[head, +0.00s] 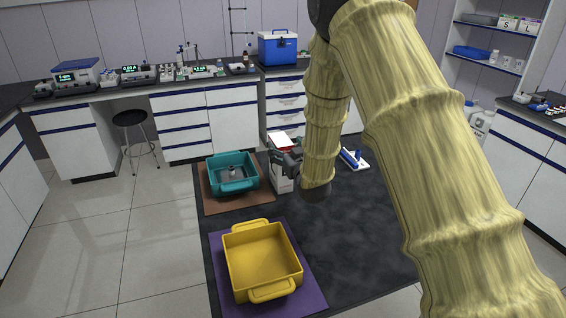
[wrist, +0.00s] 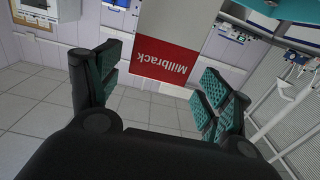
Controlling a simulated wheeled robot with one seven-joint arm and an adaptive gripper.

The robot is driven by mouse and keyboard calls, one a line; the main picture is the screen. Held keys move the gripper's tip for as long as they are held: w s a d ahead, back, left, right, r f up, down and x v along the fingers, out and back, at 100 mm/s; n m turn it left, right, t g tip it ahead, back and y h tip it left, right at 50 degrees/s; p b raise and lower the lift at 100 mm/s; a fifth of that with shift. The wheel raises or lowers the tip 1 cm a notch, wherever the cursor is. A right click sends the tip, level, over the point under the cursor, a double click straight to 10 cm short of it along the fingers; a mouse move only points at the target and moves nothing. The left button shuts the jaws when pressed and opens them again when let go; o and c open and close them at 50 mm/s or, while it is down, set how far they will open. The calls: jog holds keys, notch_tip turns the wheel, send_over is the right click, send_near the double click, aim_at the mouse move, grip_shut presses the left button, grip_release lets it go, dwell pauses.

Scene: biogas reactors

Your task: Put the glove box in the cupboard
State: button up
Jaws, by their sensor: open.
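A white and red box (wrist: 168,62) marked "Millbrack", which looks like the glove box, is between and beyond my gripper's fingers in the wrist view. My gripper (wrist: 158,92) is open, with a textured pad on each side of the box. I cannot tell whether either pad touches it. White cupboard fronts (head: 233,130) run under the back counter; I cannot tell which one the task means.
A teal tray (head: 232,187) on a brown mat and a yellow tray (head: 284,293) on a purple mat stand on the dark table (head: 345,250). A blue-and-white item (head: 354,159) lies at its far side. A stool (head: 130,119) stands by the back counter. The left floor is clear.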

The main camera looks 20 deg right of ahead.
aim_at(281, 139)
jog(key=shift+w+f+p, duration=0.15)
jog(key=shift+w+p, duration=1.1)
jog(key=shift+w, duration=1.8)
jog(key=c, duration=1.5)
grip_shut()
